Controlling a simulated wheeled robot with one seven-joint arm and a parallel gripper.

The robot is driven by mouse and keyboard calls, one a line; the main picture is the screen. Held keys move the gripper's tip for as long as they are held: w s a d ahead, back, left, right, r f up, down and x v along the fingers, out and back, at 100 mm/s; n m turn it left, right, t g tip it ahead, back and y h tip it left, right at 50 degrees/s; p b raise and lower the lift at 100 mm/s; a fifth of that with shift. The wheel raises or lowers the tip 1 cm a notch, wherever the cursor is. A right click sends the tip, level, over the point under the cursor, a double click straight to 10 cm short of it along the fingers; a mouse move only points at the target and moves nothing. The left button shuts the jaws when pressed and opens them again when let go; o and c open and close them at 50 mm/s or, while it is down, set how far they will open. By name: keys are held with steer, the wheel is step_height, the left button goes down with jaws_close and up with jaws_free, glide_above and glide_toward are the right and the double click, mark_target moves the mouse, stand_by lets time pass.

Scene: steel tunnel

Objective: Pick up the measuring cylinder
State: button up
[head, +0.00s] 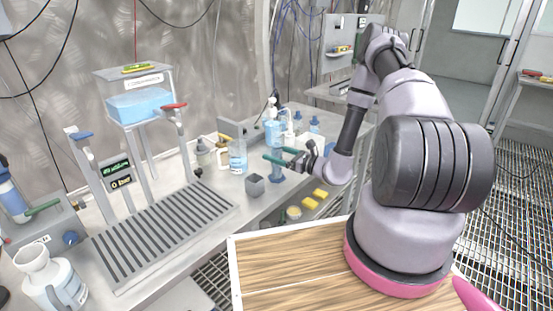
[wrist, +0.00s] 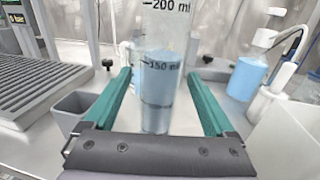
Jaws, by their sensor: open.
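The measuring cylinder (wrist: 160,85) is clear, with 150 ml and 200 ml marks and blue liquid inside. It stands upright between the two teal fingers of my gripper (wrist: 160,74) in the wrist view, with a gap showing at each side. Its top is cut off there. In the head view my gripper (head: 276,154) reaches over the bench from the right, its fingers open around the cylinder (head: 277,171), whose middle is partly hidden by them.
A small grey open box (head: 254,186) stands just left of the cylinder. A beaker of blue liquid (head: 237,157) is behind it, and a white-tubed wash bottle (wrist: 255,72) is at right in the wrist view. A slatted rack (head: 165,230) fills the left bench.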

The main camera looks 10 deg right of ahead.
steer(key=shift+x, duration=1.5)
jaws_close()
steer(key=shift+r, duration=0.1)
step_height(320, 180, up, 10)
